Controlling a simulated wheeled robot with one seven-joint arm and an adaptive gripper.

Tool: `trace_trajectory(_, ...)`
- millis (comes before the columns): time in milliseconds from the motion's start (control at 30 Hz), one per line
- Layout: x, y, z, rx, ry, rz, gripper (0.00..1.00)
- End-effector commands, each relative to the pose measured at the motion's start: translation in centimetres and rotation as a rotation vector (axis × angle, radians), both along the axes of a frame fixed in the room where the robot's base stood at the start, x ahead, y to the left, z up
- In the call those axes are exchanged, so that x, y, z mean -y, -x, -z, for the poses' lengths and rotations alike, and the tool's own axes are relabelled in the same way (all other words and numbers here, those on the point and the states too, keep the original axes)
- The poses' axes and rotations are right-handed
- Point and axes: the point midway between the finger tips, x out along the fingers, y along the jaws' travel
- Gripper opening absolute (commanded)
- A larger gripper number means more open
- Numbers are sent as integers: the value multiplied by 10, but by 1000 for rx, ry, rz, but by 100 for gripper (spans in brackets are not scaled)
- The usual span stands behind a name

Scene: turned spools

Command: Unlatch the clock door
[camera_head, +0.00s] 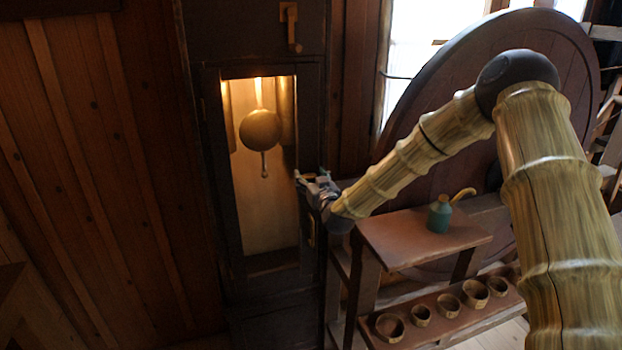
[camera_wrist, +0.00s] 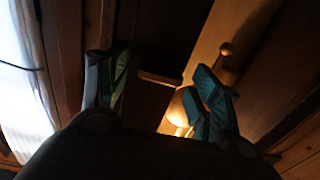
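The tall dark clock case (camera_head: 210,150) stands against the wall. Its door has a lit glass opening with a round brass pendulum bob (camera_head: 260,129) inside. A wooden peg-like latch (camera_head: 290,27) hangs on the case above the door. A small brass handle (camera_head: 311,229) is on the door's right side, just below my gripper. My gripper (camera_head: 309,176) is at the door's right edge, well below the latch. In the wrist view my gripper (camera_wrist: 158,88) has its fingers wide apart. A short bar (camera_wrist: 160,79) shows between them; I cannot tell what it is or whether they touch anything.
A small wooden table (camera_head: 400,240) right of the clock holds a green can (camera_head: 439,214). A lower shelf (camera_head: 460,325) carries several small cups. A large round wooden wheel (camera_head: 480,110) stands behind my arm. The space left of the clock is clear.

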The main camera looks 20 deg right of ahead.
Motion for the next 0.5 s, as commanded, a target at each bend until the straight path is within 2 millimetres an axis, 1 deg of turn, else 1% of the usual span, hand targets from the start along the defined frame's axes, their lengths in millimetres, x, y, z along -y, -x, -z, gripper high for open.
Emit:
trace_trajectory(33,0,0,0,0,0,0,52)
trace_trajectory(167,0,0,0,0,0,0,28)
trace_trajectory(200,0,0,0,0,0,0,21)
trace_trajectory(233,1,0,0,0,0,1,19)
trace_trajectory(500,1,0,1,-1,-22,1,19)
